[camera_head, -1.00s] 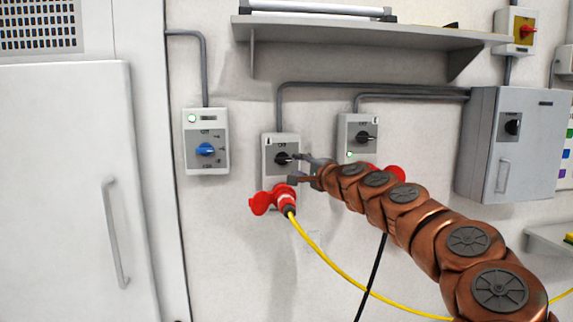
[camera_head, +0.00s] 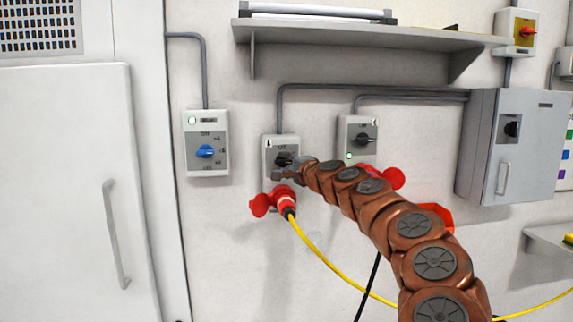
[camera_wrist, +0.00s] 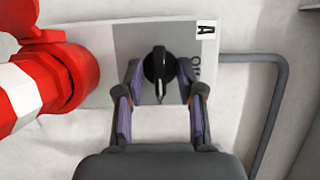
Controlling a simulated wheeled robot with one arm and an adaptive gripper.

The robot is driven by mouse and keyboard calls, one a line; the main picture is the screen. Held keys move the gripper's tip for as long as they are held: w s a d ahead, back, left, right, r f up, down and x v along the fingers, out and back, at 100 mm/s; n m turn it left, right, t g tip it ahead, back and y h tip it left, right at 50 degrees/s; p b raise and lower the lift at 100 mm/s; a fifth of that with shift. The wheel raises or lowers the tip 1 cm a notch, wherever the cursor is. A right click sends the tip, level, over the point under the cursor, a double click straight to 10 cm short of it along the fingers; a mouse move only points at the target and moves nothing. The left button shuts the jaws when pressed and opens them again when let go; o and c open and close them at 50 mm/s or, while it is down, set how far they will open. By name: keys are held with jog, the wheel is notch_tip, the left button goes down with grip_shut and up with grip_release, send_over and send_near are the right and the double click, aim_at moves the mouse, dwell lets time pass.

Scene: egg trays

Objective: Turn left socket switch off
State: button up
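The left socket switch box (camera_head: 268,150) is on the wall, above a red plug (camera_head: 284,197) with a yellow cable. Its black knob (camera_head: 283,159) is partly hidden by my gripper (camera_head: 287,169) in the head view. In the wrist view, the knob (camera_wrist: 159,66) sits between the two fingertips of my gripper (camera_wrist: 160,70). The fingers are open and straddle the knob, with small gaps at each side. The knob's white mark points down in that picture, toward my gripper.
The right socket box (camera_head: 359,130) has a similar black knob and a red plug (camera_head: 392,177). A box with a blue knob (camera_head: 206,151) is at the left. A shelf (camera_head: 360,35) is above, and a grey cabinet (camera_head: 480,145) is at the right.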

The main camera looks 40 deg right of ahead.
grip_shut()
